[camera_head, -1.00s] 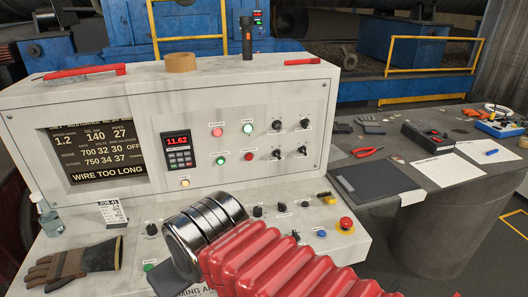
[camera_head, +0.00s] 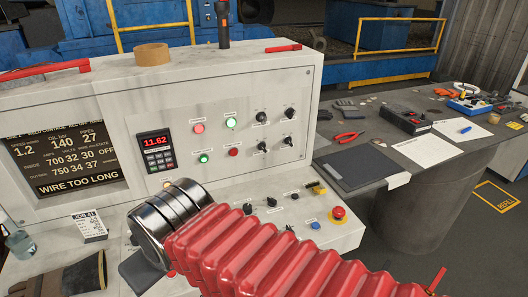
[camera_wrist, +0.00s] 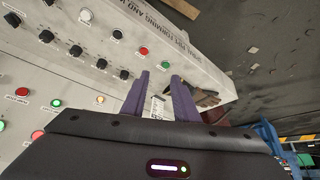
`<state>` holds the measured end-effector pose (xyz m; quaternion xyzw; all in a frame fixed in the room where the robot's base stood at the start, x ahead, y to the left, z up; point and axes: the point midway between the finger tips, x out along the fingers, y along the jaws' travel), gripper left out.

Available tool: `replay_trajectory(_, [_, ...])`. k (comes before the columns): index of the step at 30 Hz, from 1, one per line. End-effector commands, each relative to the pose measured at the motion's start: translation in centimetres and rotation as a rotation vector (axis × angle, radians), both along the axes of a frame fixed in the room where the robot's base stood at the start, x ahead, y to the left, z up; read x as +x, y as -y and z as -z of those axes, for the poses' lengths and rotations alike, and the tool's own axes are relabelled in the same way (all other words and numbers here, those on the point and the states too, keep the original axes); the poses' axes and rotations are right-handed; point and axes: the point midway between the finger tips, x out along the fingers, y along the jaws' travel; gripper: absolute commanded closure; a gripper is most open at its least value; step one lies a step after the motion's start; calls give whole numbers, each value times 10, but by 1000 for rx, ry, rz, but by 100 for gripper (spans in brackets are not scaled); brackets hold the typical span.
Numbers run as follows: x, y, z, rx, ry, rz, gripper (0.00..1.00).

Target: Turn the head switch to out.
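Several black rotary switches show on the console. Some are on the upright panel (camera_head: 261,117), others on the lower sloping desk (camera_head: 248,208). Their labels are too small to read, so I cannot tell which is the head switch or how it is set. The wrist view shows a row of black knobs (camera_wrist: 101,63) at upper left, beyond my fingers. My gripper (camera_wrist: 158,82) has its two purple fingers apart, with no switch visible between them. A white card and a glove show past the fingertips. In the head view my arm hides the gripper and part of the desk.
A red emergency button (camera_head: 338,213) stands at the desk's right end. The screen (camera_head: 65,160) reads "WIRE TOO LONG". A job card (camera_head: 88,226) and glove (camera_head: 60,275) lie at left. A side table (camera_head: 400,200) with tools is at right.

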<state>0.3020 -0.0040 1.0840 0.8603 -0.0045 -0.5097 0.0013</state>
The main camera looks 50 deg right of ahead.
Motion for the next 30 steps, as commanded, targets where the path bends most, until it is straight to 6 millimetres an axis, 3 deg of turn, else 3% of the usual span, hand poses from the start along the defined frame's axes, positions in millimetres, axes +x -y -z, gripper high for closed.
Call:
replay_trajectory(5, [25,28,4,-47,50,50,73])
replay_trajectory(8, [47,58,7,-98,101,87,73])
replay_trajectory(12, [77,108,10,-185,180,132,73])
replay_trajectory(18, [105,179,16,-307,279,171,73])
replay_trajectory(24, [117,245,23,-417,371,187,73])
replay_trajectory(30, [116,303,33,-513,455,184,73])
